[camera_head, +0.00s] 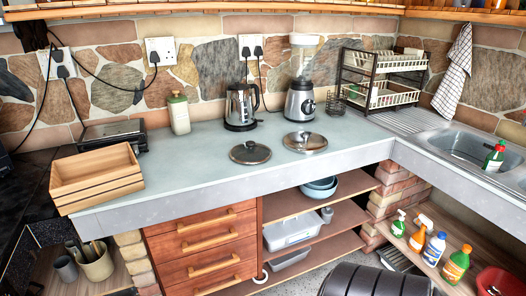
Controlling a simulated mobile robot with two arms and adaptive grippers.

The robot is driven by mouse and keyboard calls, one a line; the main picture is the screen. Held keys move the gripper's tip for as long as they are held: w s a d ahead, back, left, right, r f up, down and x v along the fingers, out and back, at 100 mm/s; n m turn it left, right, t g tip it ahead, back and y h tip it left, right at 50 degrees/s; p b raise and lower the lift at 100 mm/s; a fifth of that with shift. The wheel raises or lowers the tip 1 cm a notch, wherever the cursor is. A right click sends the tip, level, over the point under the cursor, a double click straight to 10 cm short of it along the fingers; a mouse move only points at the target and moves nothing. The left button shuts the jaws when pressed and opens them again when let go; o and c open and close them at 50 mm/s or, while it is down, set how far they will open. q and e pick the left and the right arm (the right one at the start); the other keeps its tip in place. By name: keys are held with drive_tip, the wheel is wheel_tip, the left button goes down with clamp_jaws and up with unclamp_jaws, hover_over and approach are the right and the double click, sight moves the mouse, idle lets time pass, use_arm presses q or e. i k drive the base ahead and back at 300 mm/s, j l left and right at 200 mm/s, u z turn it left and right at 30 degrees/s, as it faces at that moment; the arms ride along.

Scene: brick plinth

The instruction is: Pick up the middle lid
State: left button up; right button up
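Two round lids with knobs lie on the pale counter (200,180). One lid (250,153) is near the centre of the counter. The other lid (305,142) is to its right and a little farther back, in front of the blender. The two are apart. I see only these two lids, so I cannot tell which one is the middle lid. Neither of my grippers shows in the head view.
A wooden crate (97,178) stands at the counter's left end. A dish rack (382,78) and sink (470,146) are at right. The counter is clear before the lids.

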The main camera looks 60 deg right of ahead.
sight(249, 153)
drive_tip(key=z, duration=1.75)
drive_tip(key=i, duration=0.1)
drive_tip(key=l, duration=0.1)
